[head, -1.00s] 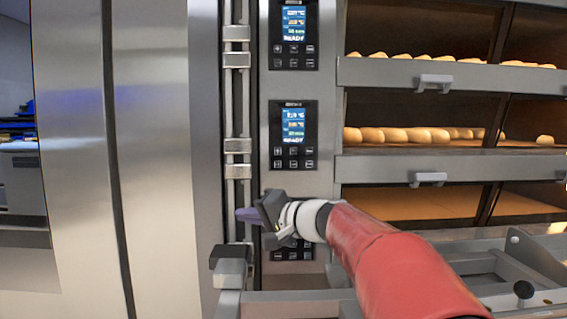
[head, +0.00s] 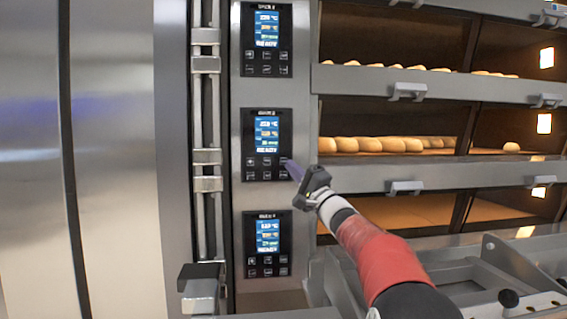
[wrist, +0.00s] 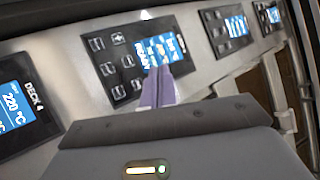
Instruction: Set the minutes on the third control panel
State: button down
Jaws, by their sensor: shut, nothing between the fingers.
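Three black control panels with lit blue screens and button rows stand in a column in the head view. The middle panel (head: 247,160) appears to be the third, since the wrist view shows a panel marked DECK 4 (wrist: 38,108) directly beside it. My gripper (head: 289,166) is shut and empty, its purple fingertips at the lower right edge of that panel, by its buttons. In the wrist view the fingertips (wrist: 158,78) overlap the screen of the same panel (wrist: 118,66) and hide part of it. I cannot tell whether they touch it.
The top panel (head: 266,40) and bottom panel (head: 267,245) are unobstructed. Deck ovens with bread loaves (head: 375,144) and handled ledges (head: 405,187) lie to the right. A vertical rail (head: 206,110) runs left of the panels. A metal frame (head: 490,270) stands at lower right.

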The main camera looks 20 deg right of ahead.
aim_at(284, 161)
jog(key=w+d+p, duration=0.2)
jog(key=w+p, duration=0.6)
jog(key=shift+w+d+p, duration=0.15)
jog(key=shift+w+p, duration=0.05)
jog(key=shift+p, duration=0.15)
jog(key=shift+w, duration=0.1)
dwell(1.8)
jog(key=shift+w+d, duration=0.15)
jog(key=shift+w, duration=0.15)
